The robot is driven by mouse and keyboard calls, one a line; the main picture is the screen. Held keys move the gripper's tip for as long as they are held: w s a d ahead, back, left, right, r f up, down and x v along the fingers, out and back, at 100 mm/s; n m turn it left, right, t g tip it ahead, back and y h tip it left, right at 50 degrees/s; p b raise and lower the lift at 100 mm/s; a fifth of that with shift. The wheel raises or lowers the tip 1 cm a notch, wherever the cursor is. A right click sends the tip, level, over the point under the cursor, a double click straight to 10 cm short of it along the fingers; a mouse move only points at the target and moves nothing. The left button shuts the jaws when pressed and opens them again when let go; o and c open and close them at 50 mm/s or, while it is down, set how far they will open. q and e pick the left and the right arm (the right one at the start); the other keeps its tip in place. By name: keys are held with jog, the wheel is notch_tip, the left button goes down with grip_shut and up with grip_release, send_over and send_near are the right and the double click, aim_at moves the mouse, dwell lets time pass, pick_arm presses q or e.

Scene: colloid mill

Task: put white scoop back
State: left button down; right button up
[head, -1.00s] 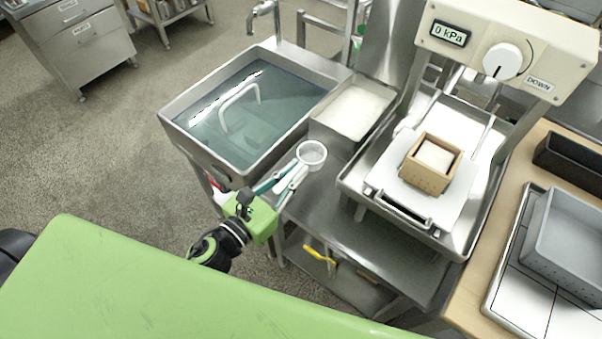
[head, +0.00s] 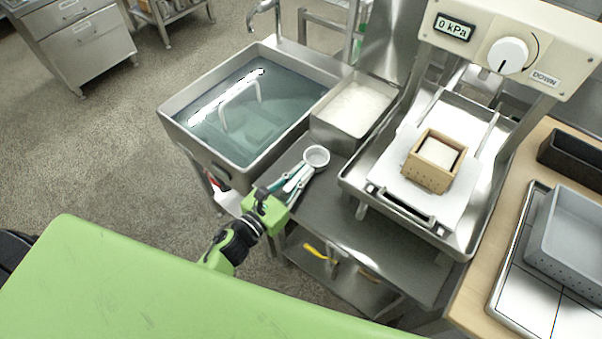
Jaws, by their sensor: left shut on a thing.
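The white scoop (head: 316,157) is a small round cup with a handle, in the middle of the head view. My left gripper (head: 291,183) is shut on its handle. The scoop is over the steel table (head: 345,205), close to the front of a steel tray of white material (head: 352,108). I cannot tell whether the scoop touches the table. The cup looks empty, its opening facing up. My right gripper is not in view.
A water-filled steel sink (head: 185,108) stands to the left. A press (head: 510,45) reading 0 kPa stands right, with a wooden mould (head: 428,172) in its tray. A grey perforated box (head: 575,235) is at far right. The front middle of the steel table is clear.

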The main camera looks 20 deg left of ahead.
aim_at(285, 192)
pick_arm(q)
jog(key=shift+f+b, duration=0.25)
jog(key=shift+b, duration=0.05)
jog(key=c, duration=2.1)
grip_release()
jog(key=shift+r, duration=0.1)
jog(key=shift+r+p, duration=0.25)
jog(key=shift+p, duration=0.1)
jog(key=v, duration=0.6)
jog(key=shift+s+f+b, duration=0.15)
jog(key=shift+b, duration=0.25)
jog(key=shift+s+a, duration=0.25)
jog(key=shift+s, duration=0.35)
